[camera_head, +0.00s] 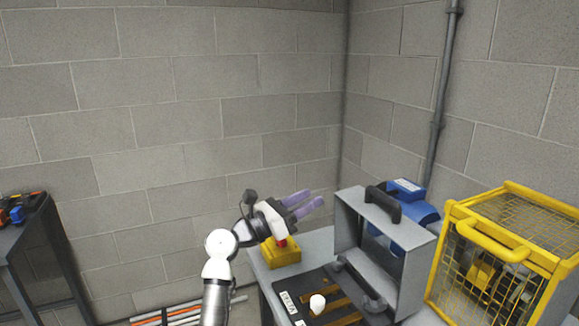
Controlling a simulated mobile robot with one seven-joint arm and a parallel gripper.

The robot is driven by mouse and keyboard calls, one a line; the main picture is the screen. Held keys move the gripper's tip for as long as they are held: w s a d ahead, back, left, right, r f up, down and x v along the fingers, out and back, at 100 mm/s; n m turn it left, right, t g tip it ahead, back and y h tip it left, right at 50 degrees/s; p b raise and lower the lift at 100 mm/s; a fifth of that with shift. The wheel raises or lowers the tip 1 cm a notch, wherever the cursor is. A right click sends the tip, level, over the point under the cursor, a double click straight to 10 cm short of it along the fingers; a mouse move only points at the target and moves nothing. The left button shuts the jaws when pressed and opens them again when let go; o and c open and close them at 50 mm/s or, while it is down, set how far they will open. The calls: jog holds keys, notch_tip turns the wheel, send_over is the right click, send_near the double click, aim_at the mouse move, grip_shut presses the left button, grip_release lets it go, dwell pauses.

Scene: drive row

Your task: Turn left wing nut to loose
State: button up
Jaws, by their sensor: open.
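My gripper (304,203) is open, with two purple fingers pointing right and nothing between them. It is raised above the back left of the bench (318,243), left of a grey upright guard frame (347,220) with a black handle. Two small dark grey fittings show at the foot of this frame: a left one (338,263) and a right one (374,305). They may be the wing nuts, but they are too small to tell their shape or how tight they are. My gripper is apart from both.
A yellow box (283,255) with a red button sits just below my gripper. A blue motor (410,214) stands behind the frame. A yellow mesh cage (502,251) fills the right. A dark bench (24,232) with tools stands left.

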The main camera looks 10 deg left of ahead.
jog(key=s+a+r+n+t+h, duration=0.1)
jog(key=a+r+n+t, duration=0.2)
jog(key=r, duration=0.5)
jog(key=shift+s+r+n+t+h, duration=0.25)
jog(key=shift+r+n+t+h, duration=0.05)
jog(key=shift+t, duration=0.5)
